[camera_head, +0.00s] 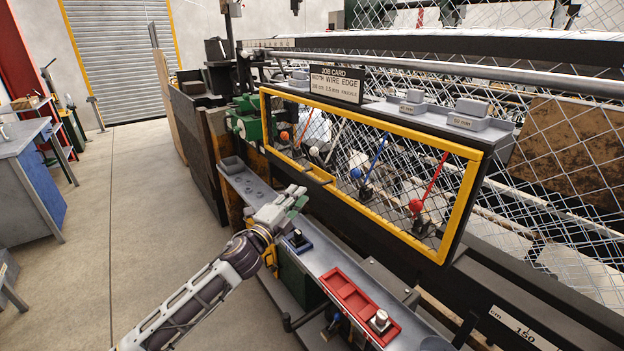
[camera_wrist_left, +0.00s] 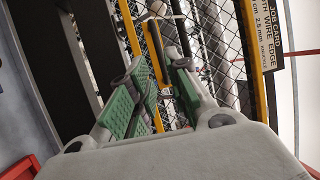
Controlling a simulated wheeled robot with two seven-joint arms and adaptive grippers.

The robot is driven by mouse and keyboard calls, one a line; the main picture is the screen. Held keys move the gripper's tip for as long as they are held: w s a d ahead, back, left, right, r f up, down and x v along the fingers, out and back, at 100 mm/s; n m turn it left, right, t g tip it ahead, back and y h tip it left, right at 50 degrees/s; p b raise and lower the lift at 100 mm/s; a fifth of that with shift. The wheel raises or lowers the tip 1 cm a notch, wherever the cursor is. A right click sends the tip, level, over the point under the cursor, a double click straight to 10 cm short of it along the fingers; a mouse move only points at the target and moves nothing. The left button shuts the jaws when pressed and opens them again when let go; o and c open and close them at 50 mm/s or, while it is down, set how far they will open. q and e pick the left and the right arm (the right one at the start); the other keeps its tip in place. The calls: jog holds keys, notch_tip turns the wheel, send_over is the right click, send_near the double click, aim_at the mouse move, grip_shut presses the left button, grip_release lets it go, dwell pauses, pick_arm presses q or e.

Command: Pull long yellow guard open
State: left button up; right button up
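The long yellow guard (camera_head: 461,208) is a yellow frame filled with wire mesh on the front of the machine, and it looks shut. A short yellow handle (camera_head: 321,175) sticks out along its lower rail, left of the middle. My left gripper (camera_head: 297,197) is just left of and below the handle, seemingly apart from it. In the left wrist view, the left gripper's green-padded fingers (camera_wrist_left: 160,66) are spread, with the handle (camera_wrist_left: 156,55) ahead between them and the yellow guard rail (camera_wrist_left: 130,28) beside it. Contact is unclear. My right gripper is out of view.
Behind the mesh stand several levers with coloured knobs, such as a red one (camera_head: 416,205). Below the guard runs a grey ledge (camera_head: 262,193) with a red tray (camera_head: 345,291). A job card sign (camera_head: 337,84) stands above. Open floor (camera_head: 120,240) lies to the left.

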aim_at(312, 178)
pick_arm(q)
jog(key=x, duration=0.9)
jog(key=shift+w+d, duration=0.1)
jog(key=c, duration=0.4)
grip_shut()
jog(key=shift+p, duration=0.4)
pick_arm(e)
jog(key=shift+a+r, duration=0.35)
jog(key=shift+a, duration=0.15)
